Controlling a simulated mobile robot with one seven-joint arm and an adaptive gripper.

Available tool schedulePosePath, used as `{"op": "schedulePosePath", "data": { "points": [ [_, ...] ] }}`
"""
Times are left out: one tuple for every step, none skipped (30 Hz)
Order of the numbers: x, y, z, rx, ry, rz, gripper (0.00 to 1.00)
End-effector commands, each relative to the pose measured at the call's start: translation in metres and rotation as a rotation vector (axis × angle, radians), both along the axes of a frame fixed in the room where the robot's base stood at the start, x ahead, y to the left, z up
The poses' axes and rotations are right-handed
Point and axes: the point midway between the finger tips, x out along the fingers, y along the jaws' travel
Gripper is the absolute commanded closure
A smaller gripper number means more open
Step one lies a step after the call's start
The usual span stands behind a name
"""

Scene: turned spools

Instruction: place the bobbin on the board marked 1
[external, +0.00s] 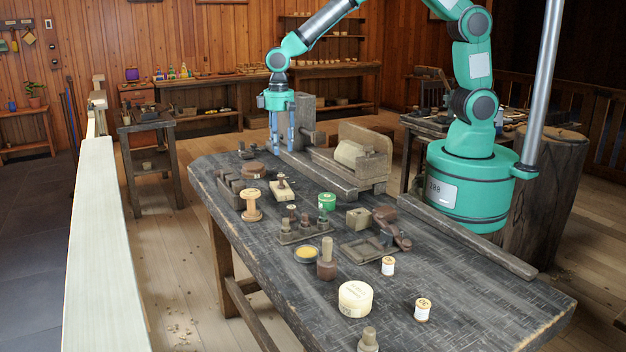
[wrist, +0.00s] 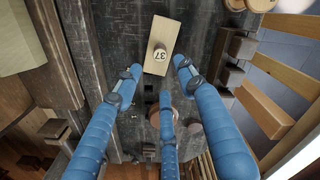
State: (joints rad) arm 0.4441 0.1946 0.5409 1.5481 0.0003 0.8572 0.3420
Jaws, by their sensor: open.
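A small pale board (external: 284,191) lies on the dark workbench; in the wrist view the board (wrist: 163,28) carries a small round-topped piece (wrist: 160,54) that reads 37. A pale wooden spool (external: 251,205) stands to the left of the board. Two smaller pale spools, one (external: 388,265) near the middle and one (external: 423,310) at the front right, stand on the bench. I cannot tell which is the bobbin, and I see no clear 1. My gripper (external: 281,150) is open and empty, pointing down above the bench's far end; its blue fingers (wrist: 160,82) are spread below the board in the picture.
A wooden vice-like machine (external: 349,160) stands right beside my gripper. The bench's front right corner is fairly clear.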

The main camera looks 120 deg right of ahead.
Motion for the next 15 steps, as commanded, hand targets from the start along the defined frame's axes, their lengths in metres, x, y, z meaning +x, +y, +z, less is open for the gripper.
{"op": "schedulePosePath", "data": {
  "points": [
    [0.000, 0.001, 0.002, -0.001, -0.002, 0.002, 0.60],
    [0.000, 0.002, 0.004, -0.001, -0.003, 0.005, 0.60],
    [-0.001, 0.004, 0.007, -0.003, -0.006, 0.009, 0.60],
    [-0.001, 0.006, 0.010, -0.004, -0.008, 0.013, 0.60],
    [-0.001, 0.009, 0.014, -0.006, -0.011, 0.018, 0.60],
    [-0.002, 0.013, 0.021, -0.009, -0.017, 0.027, 0.60],
    [-0.003, 0.017, 0.027, -0.010, -0.021, 0.034, 0.60],
    [-0.004, 0.021, 0.033, -0.012, -0.026, 0.042, 0.60],
    [-0.006, 0.026, 0.043, -0.016, -0.035, 0.054, 0.60],
    [-0.008, 0.032, 0.050, -0.018, -0.040, 0.065, 0.60],
    [-0.010, 0.038, 0.059, -0.022, -0.047, 0.077, 0.60],
    [-0.013, 0.046, 0.070, -0.026, -0.057, 0.095, 0.60],
    [-0.015, 0.052, 0.080, -0.031, -0.066, 0.108, 0.60],
    [-0.019, 0.059, 0.088, -0.034, -0.072, 0.121, 0.60],
    [-0.023, 0.069, 0.102, -0.040, -0.085, 0.141, 0.60]
  ]
}}
